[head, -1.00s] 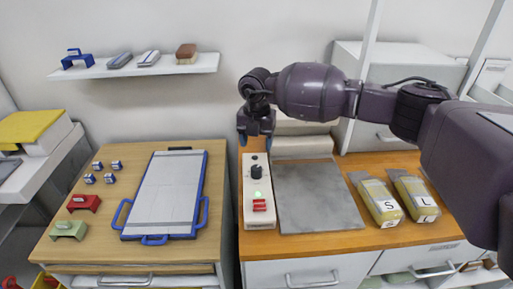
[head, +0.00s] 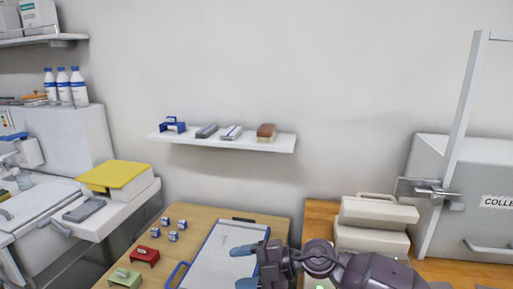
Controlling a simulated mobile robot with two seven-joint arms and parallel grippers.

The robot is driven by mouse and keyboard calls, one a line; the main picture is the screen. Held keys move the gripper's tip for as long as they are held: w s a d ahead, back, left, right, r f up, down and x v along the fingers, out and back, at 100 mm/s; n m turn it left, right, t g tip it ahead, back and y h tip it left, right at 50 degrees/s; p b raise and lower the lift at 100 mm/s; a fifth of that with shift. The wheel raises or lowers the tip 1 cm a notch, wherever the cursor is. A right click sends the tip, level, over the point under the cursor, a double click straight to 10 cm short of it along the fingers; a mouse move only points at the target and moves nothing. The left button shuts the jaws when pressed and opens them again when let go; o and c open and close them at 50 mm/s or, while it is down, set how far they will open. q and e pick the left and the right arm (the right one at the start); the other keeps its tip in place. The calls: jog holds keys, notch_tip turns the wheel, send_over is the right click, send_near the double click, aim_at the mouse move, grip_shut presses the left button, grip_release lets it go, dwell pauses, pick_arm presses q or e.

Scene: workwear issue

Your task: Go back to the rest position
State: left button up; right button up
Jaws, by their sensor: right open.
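My right gripper (head: 243,267) is at the bottom of the head view, its blue fingertips apart and pointing left, with nothing between them. It shows in front of the right part of a white board with a blue frame (head: 212,262) on the wooden table; I cannot tell its height above it. My purple right arm runs off the lower right. My left gripper is not in view.
A wall shelf (head: 225,141) holds a blue item and several blocks. Small blue-and-white pieces, a red piece (head: 145,256) and a green piece (head: 125,277) sit on the table (head: 200,212). A beige machine (head: 378,212) stands right, beside a grey cabinet (head: 470,180).

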jog(key=d+r+m+t+h, duration=0.3)
jog(key=d+m+t+h, duration=0.7)
jog(key=m+t, duration=0.85)
jog(key=s+d+f+m+g+h, duration=0.3)
jog(key=s+d+f+m, duration=0.1)
jog(key=d, duration=0.3)
jog(key=s+d+f+m+g+h, duration=0.3)
jog(key=d+f+m, duration=0.2)
jog(key=d, duration=0.2)
jog(key=s+d+f+m+g, duration=0.1)
jog(key=s+d+f+g, duration=0.15)
jog(key=s, duration=0.45)
jog(key=s+d+f+m+g, duration=0.1)
jog(key=s+d+f+g, duration=0.2)
jog(key=s, duration=0.4)
jog(key=s+d+f+g, duration=0.1)
jog(key=s+f+g, duration=0.1)
jog(key=s+g, duration=0.45)
jog(key=w+f+t, duration=0.6)
jog(key=f+t, duration=0.4)
jog(key=shift+w+f, duration=0.25)
jog(key=shift+f, duration=0.05)
jog(key=shift+a+n, duration=0.1)
jog(key=shift+n, duration=0.15)
